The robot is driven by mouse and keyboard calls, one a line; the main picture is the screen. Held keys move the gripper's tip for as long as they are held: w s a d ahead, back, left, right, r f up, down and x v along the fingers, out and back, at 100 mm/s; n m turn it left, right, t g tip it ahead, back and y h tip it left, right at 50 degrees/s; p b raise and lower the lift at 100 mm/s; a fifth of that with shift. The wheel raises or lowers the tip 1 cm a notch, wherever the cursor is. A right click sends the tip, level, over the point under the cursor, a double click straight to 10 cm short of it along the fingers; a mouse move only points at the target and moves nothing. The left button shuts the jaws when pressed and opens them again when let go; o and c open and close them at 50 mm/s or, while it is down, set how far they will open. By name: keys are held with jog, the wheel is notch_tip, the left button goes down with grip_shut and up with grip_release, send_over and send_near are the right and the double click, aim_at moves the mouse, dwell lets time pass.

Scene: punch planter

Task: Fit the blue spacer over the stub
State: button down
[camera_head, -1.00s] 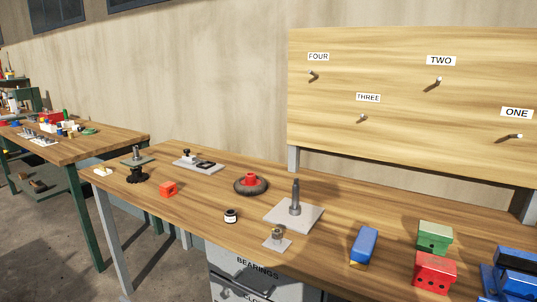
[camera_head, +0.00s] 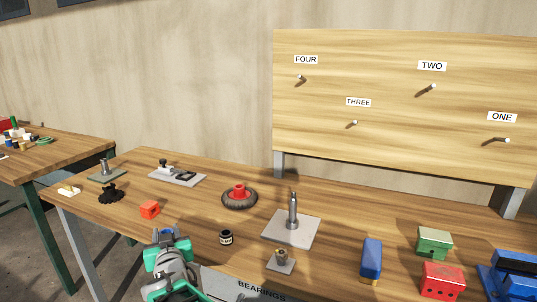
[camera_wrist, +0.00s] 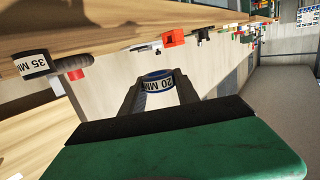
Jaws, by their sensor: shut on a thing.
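My gripper (camera_head: 167,240), green and grey, is at the bottom of the head view, by the table's front edge. In the wrist view, my gripper (camera_wrist: 158,92) is shut on the blue spacer (camera_wrist: 158,85), a ring with a blue rim and a white label reading "20 M…". A little of the blue spacer (camera_head: 166,231) shows at the gripper's tip in the head view. Upright posts stand on plates: a tall stepped post (camera_head: 292,212), a short brassy stub (camera_head: 281,256) and a grey post (camera_head: 104,167) at the far left. Which one the task means is not marked.
A black and white spacer (camera_head: 226,238) stands between my gripper and the short stub; its label reads "35 M…" in the wrist view (camera_wrist: 35,64). A red-hubbed wheel (camera_head: 239,197), an orange block (camera_head: 150,209) and coloured blocks (camera_head: 442,281) at right also occupy the table.

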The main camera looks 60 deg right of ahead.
jog(key=s+d+r+m+g+h+p, duration=0.1)
jog(key=s+d+r+m+h, duration=0.15)
jog(key=d, duration=0.25)
jog(key=s+d+r+m+g+h+p, duration=0.1)
jog(key=s+d+r+g, duration=0.15)
jog(key=d, duration=0.35)
notch_tip(320, 180, up, 10)
jog(key=m+g+h+p, duration=0.4)
jog(key=m+g, duration=0.3)
jog(key=g, duration=0.2)
send_over(294, 192)
jog(key=shift+d+t+y, duration=0.15)
jog(key=shift+t+y, duration=0.1)
jog(key=shift+f+n+b, duration=0.15)
jog(key=shift+n+b, duration=0.1)
jog(key=shift+b, duration=0.15)
jog(key=shift+a+f+b, duration=0.2)
jog(key=shift+f+b, duration=0.2)
notch_tip(294, 192, down, 5)
jog(key=b, duration=0.4)
jog(key=shift+r+b, duration=0.1)
jog(key=shift+b, duration=0.3)
jog(key=shift+b, duration=1.1)
